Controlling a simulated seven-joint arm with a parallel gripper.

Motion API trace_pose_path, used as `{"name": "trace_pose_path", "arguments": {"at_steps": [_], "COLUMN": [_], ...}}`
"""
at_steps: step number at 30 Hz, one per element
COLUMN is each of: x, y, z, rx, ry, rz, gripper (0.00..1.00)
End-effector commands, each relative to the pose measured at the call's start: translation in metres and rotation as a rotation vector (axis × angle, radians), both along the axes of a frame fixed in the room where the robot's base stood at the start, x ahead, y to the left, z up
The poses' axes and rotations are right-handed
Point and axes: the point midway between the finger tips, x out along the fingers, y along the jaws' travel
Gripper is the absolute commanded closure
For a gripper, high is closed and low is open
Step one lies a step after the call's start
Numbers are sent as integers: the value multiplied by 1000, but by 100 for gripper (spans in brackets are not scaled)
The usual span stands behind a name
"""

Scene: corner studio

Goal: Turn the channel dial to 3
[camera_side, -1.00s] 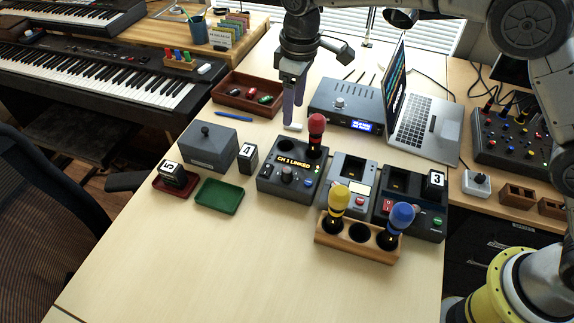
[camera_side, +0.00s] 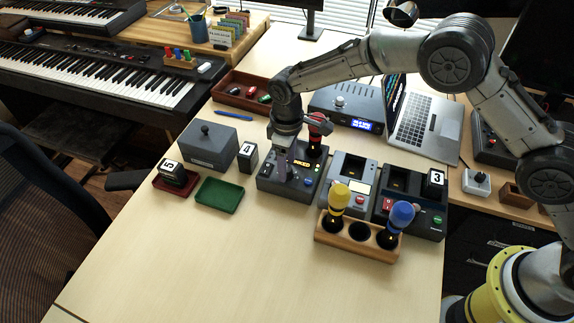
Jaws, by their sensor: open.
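The dark grey channel box (camera_side: 273,186) stands mid-table, its small orange display (camera_side: 302,163) partly covered by my gripper. In the earlier view it reads "CH 1 LINKED". A small knob on its front panel, taken as the channel dial, is largely hidden by my fingers now; its pointer cannot be read. My gripper (camera_side: 283,170) is open and points down over the left part of the panel, close above the dial. I cannot tell whether it touches it. A blue button (camera_side: 308,182) sits to the right of the dial. A red-topped handle (camera_side: 318,128) stands in the box's right socket.
A grey unit (camera_side: 345,183) and a dark unit (camera_side: 412,208) with a "3" block (camera_side: 435,183) stand to the right. A wooden holder (camera_side: 350,246) carries yellow and blue handles. A lidded grey box (camera_side: 207,150) and green tray (camera_side: 219,195) are left. The front table is clear.

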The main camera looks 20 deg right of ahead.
Motion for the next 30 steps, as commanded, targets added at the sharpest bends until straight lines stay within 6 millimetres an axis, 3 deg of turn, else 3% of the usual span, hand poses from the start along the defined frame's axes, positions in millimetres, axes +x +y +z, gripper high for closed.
{"name": "trace_pose_path", "arguments": {"at_steps": [5,14,25,30], "x": [0,0,0,0], "y": [0,0,0,0], "z": [-13,-15,-14,-14], "rx": [-1,0,0,1], "ry": [1,0,0,-1], "rz": [0,0,0,0], "gripper": [36,36,100,100]}}
